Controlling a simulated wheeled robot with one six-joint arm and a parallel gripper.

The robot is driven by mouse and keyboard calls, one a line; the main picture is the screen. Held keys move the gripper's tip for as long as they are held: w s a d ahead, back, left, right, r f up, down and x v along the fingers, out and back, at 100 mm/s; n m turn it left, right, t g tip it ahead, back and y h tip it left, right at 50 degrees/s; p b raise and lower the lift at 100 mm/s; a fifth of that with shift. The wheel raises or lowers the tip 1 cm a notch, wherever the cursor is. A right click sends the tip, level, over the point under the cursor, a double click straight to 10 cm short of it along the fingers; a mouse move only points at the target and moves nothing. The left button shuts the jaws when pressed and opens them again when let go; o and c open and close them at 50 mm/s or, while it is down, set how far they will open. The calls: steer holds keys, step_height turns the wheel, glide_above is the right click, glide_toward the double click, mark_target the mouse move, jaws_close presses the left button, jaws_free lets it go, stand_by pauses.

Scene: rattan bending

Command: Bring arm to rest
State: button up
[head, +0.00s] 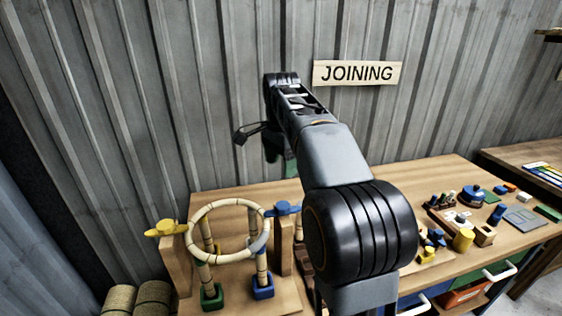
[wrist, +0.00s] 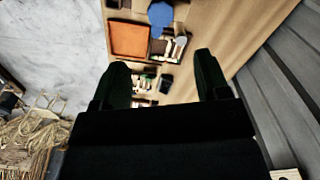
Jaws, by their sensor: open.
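My gripper (wrist: 161,62) is open in the wrist view. Its two dark fingers are apart with nothing between them, above a wooden table. In the head view my arm reaches up and away toward the wall, and the gripper end is mostly hidden behind the arm. A pale rattan ring (head: 191,238) stands at the left of the workbench (head: 410,182), apart from the gripper. It is beside a yellow clamp knob (head: 166,228) and a blue clamp knob (head: 286,208). Rattan posts stand below it in a green base (head: 212,297) and a blue base (head: 263,288).
A corrugated metal wall with a JOINING sign (head: 357,73) rises behind the bench. Several small blocks and a yellow cylinder (head: 463,240) sit at the bench's right. An orange tray (wrist: 130,40) shows in the wrist view. Rattan rolls (head: 120,300) lie at lower left.

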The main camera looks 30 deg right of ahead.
steer(key=n+t, duration=0.1)
steer(key=n, duration=0.4)
glide_above(279, 207)
steer(key=w, duration=0.1)
steer(key=f, duration=0.2)
steer(key=d+f, duration=0.1)
steer(key=f, duration=0.1)
steer(key=shift+w+f, duration=0.1)
steer(key=shift+f, duration=0.2)
steer(key=shift+s+a+f+n, duration=0.25)
steer(key=shift+s+f+n, duration=0.05)
steer(key=shift+f+n, duration=0.25)
steer(key=shift+s+a+f+n, duration=0.2)
steer(key=shift+s+f+n, duration=0.05)
steer(key=shift+f+n, duration=0.25)
steer(key=s+a+f+n+t, duration=0.1)
steer(key=s+a+f+n, duration=0.3)
steer(key=s, duration=0.4)
steer(key=s+a+f+n+t, duration=0.2)
steer(key=s+a+f+n, duration=0.2)
steer(key=s, duration=0.4)
steer(key=shift+s+n, duration=0.2)
steer(key=shift+n, duration=0.15)
